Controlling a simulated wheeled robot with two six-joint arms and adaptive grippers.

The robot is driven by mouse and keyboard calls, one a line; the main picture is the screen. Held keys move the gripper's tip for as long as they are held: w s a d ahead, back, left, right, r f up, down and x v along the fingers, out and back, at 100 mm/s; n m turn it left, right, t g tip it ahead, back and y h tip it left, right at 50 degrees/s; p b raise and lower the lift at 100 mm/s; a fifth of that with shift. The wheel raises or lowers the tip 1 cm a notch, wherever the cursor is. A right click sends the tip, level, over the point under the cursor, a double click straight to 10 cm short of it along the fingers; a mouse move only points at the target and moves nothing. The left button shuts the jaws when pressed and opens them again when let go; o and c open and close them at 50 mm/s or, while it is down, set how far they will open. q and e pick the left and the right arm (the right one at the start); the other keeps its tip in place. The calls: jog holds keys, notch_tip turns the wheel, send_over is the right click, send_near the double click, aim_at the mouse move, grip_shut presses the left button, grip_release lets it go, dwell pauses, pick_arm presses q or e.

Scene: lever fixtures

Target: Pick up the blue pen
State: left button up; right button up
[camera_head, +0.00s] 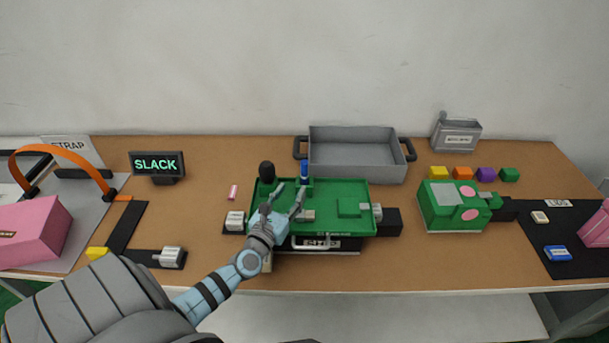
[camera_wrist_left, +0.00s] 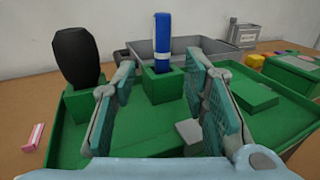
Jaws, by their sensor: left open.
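The blue pen (camera_head: 304,170) stands upright in a small green holder at the back of a green tray (camera_head: 345,190). In the left wrist view the pen (camera_wrist_left: 162,35) is blue with a white band, and its lower end is hidden in the holder (camera_wrist_left: 162,85). My left gripper (camera_head: 289,190) is over the tray, in front of the pen. It is open and empty; in the left wrist view its fingers lie on either side of the holder, with the pen beyond them. My right gripper is not in view.
A black rounded object (camera_wrist_left: 76,55) stands in another green holder left of the pen. A grey bin (camera_head: 357,155) is behind the tray. A green box (camera_head: 452,205) and several coloured blocks are to the right. An orange strap (camera_head: 60,150) arches at the left.

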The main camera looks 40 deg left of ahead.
aim_at(303, 176)
pick_arm(q)
jog(key=b+x, duration=0.1)
jog(key=x, duration=0.7)
jog(key=shift+w+f+b, duration=0.15)
jog(key=shift+w+b, duration=0.15)
jog(key=shift+b, duration=0.1)
jog(key=shift+w, duration=0.5)
jog(key=shift+s, duration=0.1)
jog(key=c, duration=0.9)
